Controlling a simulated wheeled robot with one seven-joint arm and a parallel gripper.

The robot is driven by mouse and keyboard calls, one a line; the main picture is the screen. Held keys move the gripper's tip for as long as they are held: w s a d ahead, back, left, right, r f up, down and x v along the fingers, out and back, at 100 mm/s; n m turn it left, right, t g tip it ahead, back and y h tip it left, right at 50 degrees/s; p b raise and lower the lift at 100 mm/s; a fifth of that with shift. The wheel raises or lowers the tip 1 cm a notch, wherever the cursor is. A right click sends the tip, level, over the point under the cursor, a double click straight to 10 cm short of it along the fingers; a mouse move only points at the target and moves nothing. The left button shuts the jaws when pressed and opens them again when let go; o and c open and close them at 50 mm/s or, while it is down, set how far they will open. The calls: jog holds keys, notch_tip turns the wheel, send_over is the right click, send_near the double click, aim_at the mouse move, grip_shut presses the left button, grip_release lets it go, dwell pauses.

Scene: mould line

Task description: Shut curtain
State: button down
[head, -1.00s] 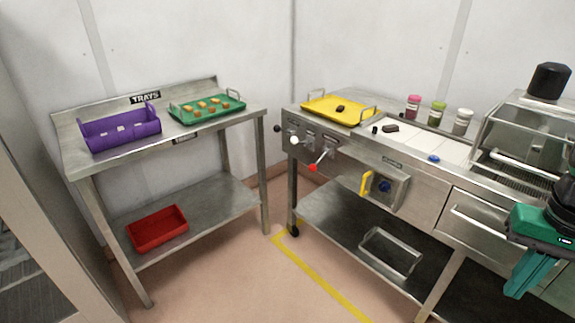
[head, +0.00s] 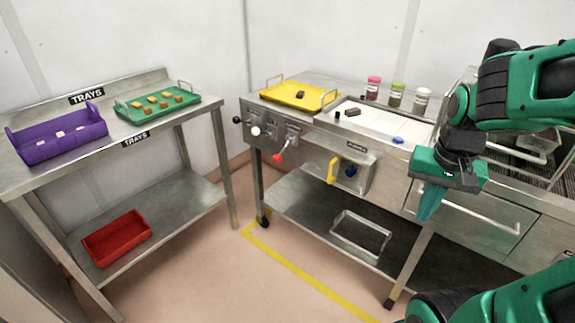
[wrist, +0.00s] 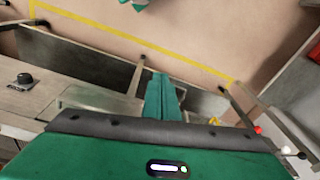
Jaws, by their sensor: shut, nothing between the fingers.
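No hanging curtain is plain to see, and the small panel labels are too small to read. On the front left of the steel line are levers with a black knob (head: 237,119), a white knob (head: 256,131) and a red knob (head: 277,157). My gripper (head: 428,205) is shut and empty, pointing down before the drawer, right of the levers and touching nothing visible.
The line's top holds a yellow tray (head: 322,106), several jars and a clear-sided hood. A drawer handle (head: 470,209) juts out near my gripper. The TRAYS table (head: 75,150) stands left. Floor marked with a yellow line (head: 310,280) is free in front.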

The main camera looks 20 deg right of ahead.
aim_at(283, 150)
jog(key=w+a+f+m+t, duration=0.2)
jog(key=w+f+m+t, duration=0.15)
jog(key=w, duration=0.95)
jog(key=w+a+f+m+t, duration=0.1)
jog(key=w+f+m+t, duration=0.3)
jog(key=w, duration=0.9)
jog(key=w+a+f+m+t+y, duration=0.1)
jog(key=w+a+f+m, duration=0.3)
jog(key=w, duration=0.4)
jog(key=w+a+f+m+t+y, duration=0.1)
jog(key=w+a+f+m+t, duration=0.1)
jog(key=w+a+f+m, duration=0.3)
jog(key=x, duration=0.3)
jog(key=shift+w+a, duration=0.25)
jog(key=shift+a, duration=0.15)
jog(key=shift+w+m, duration=0.1)
jog(key=shift+m, duration=0.15)
jog(key=w+a+f, duration=0.3)
jog(key=w+a, duration=0.1)
jog(key=w, duration=0.6)
